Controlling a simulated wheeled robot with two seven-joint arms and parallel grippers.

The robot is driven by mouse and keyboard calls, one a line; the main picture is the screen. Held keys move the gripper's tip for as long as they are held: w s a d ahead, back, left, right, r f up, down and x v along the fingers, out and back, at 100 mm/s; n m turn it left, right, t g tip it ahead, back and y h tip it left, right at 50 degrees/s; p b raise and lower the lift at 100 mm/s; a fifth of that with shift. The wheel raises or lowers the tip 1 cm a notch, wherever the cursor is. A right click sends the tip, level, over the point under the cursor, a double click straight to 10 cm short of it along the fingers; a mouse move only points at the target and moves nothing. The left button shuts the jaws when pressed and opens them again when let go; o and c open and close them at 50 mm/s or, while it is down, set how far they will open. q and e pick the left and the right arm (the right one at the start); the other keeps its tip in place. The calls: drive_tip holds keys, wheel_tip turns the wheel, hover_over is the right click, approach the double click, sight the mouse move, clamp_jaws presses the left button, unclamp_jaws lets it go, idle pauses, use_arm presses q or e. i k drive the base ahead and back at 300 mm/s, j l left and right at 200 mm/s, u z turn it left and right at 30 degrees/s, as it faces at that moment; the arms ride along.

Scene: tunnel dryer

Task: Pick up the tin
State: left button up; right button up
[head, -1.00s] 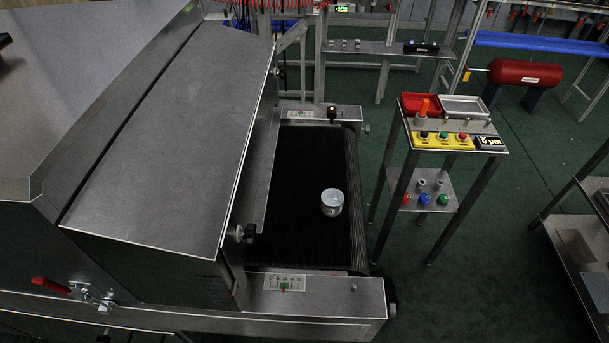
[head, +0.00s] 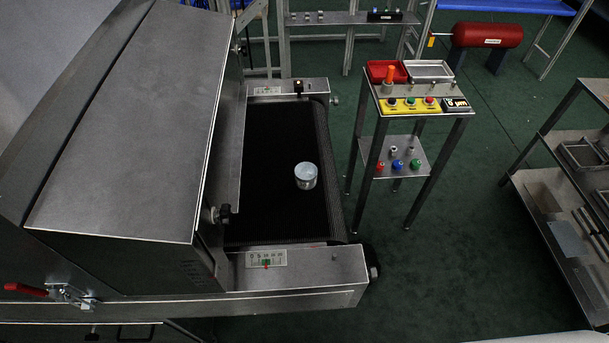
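The tin (head: 306,176) is a small silvery cylinder with a pale, flat top. It stands upright on the black conveyor belt (head: 275,211), close to the belt's right end and a little right of its middle. Nothing touches or covers it. Neither of my grippers shows in the head view.
The dryer's metal hood (head: 135,120) covers the belt's left part. A metal side rail (head: 310,268) runs along the near side. A narrow control stand (head: 415,108) with buttons and trays stands to the right. A shelf rack (head: 565,215) is at the far right. Green floor (head: 460,260) between them is clear.

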sight(306, 173)
drive_tip(key=k+l, duration=0.15)
drive_tip(key=l, duration=0.2)
drive_tip(key=k+l, duration=0.15)
drive_tip(key=l, duration=0.2)
drive_tip(key=k+l, duration=0.15)
drive_tip(key=l, duration=0.2)
drive_tip(key=u, duration=0.05)
